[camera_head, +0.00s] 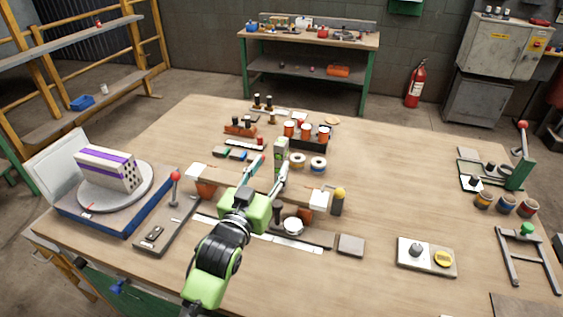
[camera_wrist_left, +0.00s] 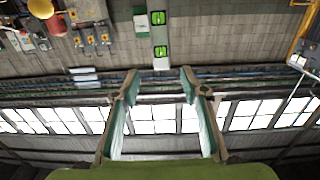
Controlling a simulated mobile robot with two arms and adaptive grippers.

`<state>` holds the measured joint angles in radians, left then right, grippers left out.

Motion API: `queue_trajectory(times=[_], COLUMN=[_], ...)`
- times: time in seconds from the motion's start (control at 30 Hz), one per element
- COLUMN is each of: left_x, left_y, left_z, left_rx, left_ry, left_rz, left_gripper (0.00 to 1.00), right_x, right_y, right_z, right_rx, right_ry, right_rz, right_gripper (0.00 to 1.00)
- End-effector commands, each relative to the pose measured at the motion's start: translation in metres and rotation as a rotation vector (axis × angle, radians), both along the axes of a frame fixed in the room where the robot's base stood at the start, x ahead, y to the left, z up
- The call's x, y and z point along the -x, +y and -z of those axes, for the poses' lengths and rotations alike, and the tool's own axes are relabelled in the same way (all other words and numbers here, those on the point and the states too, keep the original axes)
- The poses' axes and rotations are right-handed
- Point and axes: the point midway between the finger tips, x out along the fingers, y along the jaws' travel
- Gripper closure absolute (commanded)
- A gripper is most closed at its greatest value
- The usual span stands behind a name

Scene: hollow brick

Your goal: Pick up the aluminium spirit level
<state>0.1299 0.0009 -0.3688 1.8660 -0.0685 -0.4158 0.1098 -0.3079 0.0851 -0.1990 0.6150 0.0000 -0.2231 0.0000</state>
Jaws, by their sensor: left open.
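I cannot make out for certain which thing is the aluminium spirit level. A long bar (camera_head: 302,191) with pale end blocks lies across the middle of the table, partly hidden behind my left gripper. A thin white strip (camera_head: 296,243) with marks lies nearer the front. My left gripper (camera_head: 272,168) is over the middle of the table, with its teal-lined fingers apart and nothing seen between them. In the left wrist view the gripper (camera_wrist_left: 160,88) is open and empty, facing the wall and windows. My right gripper is in neither view.
A red-knobbed stand (camera_head: 175,178), a pale green upright block (camera_head: 281,150) and orange-capped jars (camera_head: 306,131) are close by.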

Motion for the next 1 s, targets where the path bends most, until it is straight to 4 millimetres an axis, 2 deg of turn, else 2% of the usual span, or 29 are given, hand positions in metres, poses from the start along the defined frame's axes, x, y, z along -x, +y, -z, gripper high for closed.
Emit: queue_trajectory(times=[0.07, 0.17, 0.27, 0.4, 0.5, 0.8, 1.0], left_x=[-0.015, -0.029, -0.036, -0.042, -0.051, -0.085, -0.089], left_y=[-0.005, -0.010, -0.012, -0.014, -0.017, -0.027, -0.028], left_z=[-0.002, -0.001, -0.001, 0.000, -0.002, 0.000, 0.001], left_rx=[0.000, 0.000, 0.000, -0.001, -0.001, 0.000, 0.000], left_ry=[0.000, 0.001, 0.001, 0.002, 0.002, 0.002, 0.003], left_rz=[0.000, -0.001, -0.001, -0.001, -0.001, -0.001, -0.001], left_gripper=[0.60, 0.60, 0.60, 0.60, 0.60, 0.60, 0.60], right_x=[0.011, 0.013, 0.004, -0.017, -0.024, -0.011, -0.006], right_y=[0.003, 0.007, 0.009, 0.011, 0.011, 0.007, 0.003], right_z=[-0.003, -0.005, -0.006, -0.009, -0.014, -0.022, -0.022], right_rx=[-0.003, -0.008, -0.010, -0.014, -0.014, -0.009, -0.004], right_ry=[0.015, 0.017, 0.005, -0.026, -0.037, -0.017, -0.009], right_rz=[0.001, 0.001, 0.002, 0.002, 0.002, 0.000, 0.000], right_gripper=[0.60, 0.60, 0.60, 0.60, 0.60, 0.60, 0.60])
